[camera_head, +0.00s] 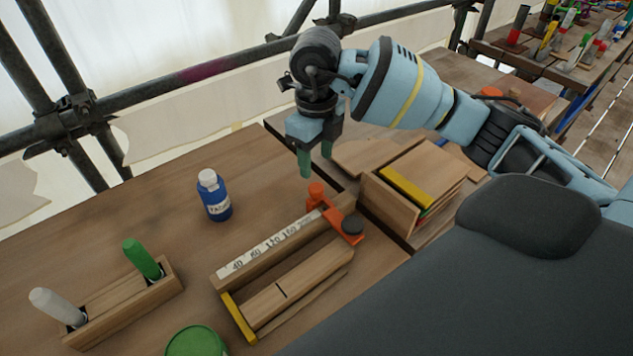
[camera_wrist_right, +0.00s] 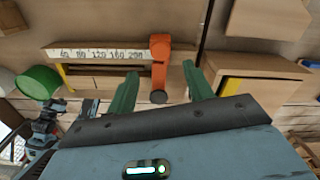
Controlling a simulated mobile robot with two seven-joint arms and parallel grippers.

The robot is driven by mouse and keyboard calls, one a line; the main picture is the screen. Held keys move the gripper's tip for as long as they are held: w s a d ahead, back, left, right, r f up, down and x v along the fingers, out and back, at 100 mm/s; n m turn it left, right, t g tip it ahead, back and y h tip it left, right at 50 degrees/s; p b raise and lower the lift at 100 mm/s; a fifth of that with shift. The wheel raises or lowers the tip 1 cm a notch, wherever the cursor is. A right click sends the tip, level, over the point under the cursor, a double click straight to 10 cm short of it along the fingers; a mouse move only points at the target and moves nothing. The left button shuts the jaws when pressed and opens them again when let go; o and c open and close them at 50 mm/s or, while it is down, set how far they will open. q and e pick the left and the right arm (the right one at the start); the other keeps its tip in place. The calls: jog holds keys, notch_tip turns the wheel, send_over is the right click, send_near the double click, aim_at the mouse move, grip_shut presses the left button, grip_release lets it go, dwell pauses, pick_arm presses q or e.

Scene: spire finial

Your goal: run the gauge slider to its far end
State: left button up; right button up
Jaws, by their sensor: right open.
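The gauge is a wooden frame with a white printed scale (camera_head: 270,245) and a yellow end piece (camera_head: 238,318) at its left end. An orange slider (camera_head: 345,228) with a dark round knob and an upright orange peg sits near the high-number end of the scale. In the right wrist view the slider (camera_wrist_right: 160,60) covers part of the scale near its right end. My right gripper (camera_head: 317,172) is open and empty, with green fingers, above and behind the slider. In the wrist view its fingers (camera_wrist_right: 163,88) show on either side of the slider, apart from it. My left gripper is not in view.
A wooden box (camera_head: 392,208) with a yellow strip stands just right of the gauge. A blue bottle (camera_head: 214,196) stands behind it. A wooden holder (camera_head: 125,305) with green and white markers is at left, and a green round container (camera_head: 196,342) at front.

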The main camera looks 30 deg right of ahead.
aim_at(316, 187)
jog(key=shift+f, duration=3.9)
jog(key=shift+c, duration=0.2)
